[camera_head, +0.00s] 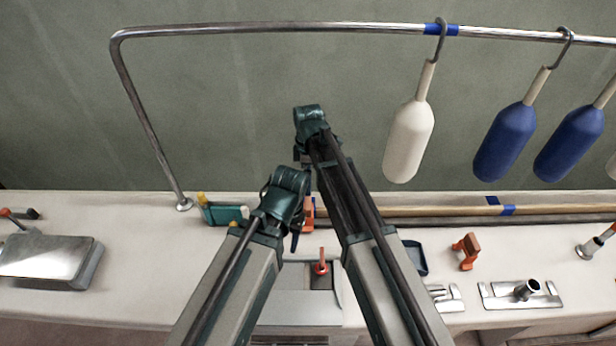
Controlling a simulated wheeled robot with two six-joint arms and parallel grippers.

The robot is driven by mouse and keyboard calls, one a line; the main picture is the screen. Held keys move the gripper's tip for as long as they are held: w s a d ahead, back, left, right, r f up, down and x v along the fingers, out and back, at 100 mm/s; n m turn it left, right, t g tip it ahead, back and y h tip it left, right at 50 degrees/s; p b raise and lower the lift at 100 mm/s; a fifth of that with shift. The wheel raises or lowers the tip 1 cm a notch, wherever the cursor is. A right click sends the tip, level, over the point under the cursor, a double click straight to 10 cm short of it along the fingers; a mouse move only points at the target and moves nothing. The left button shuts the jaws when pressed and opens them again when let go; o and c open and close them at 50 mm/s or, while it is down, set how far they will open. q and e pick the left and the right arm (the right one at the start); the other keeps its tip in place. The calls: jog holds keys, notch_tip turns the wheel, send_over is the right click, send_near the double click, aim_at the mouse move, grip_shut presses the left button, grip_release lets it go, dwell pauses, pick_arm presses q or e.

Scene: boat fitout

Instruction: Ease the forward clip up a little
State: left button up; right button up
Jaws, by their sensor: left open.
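My left gripper (297,228) points down at the pole along the back of the bench, partly hidden by its own arm. It is open, close beside an orange clip (309,214) at the pole's left part. I cannot tell whether they touch. A second orange clip (466,251) stands on the white top to the right, in front of the pole. The long wooden pole (420,211) lies along the back edge with blue bands. My right arm reaches up past the left; the state of its gripper (301,155) is unclear.
A steel rail (250,28) carries a white fender (408,140) and blue fenders (505,141) at right. Clear white surface lies left of centre.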

aim_at(308, 202)
notch_tip(308, 202, down, 14)
jog(key=b, duration=1.4)
jog(key=shift+r, duration=0.1)
jog(key=shift+c, duration=0.3)
grip_shut()
jog(key=shift+r+p, duration=0.7)
jog(key=shift+p, duration=0.1)
jog(key=shift+o, duration=0.3)
grip_release()
jog(key=shift+r, duration=0.1)
